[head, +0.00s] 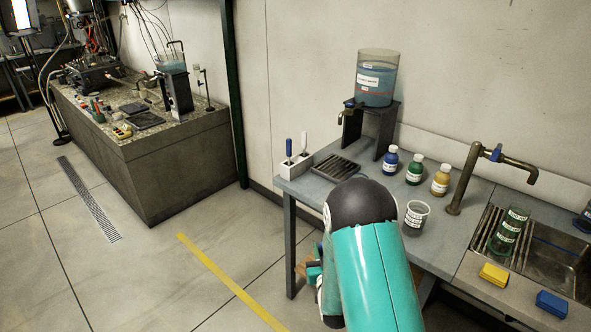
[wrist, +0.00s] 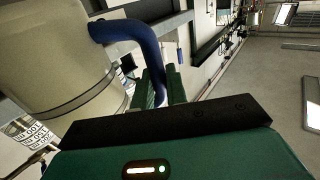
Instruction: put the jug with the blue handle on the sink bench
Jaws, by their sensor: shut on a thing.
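The jug (wrist: 60,60) is a large pale cream body with a dark band in the wrist view, at the left. Its curved blue handle (wrist: 145,38) runs down between the green fingers of my gripper (wrist: 158,90). My gripper is shut on this handle. The jug appears tilted in the wrist view. In the head view my teal arm hides the jug and most of the gripper. The sink bench (head: 455,225) is the grey bench at the right, with a sink and a tap (head: 472,175).
On the bench stand a tank on a black stand (head: 372,125), several capped bottles (head: 414,170), a clear beaker (head: 415,217), a black ribbed tray (head: 336,167) and a white holder (head: 294,165). Sponges (head: 494,273) lie before the sink. Bare bench shows between bottles and tap.

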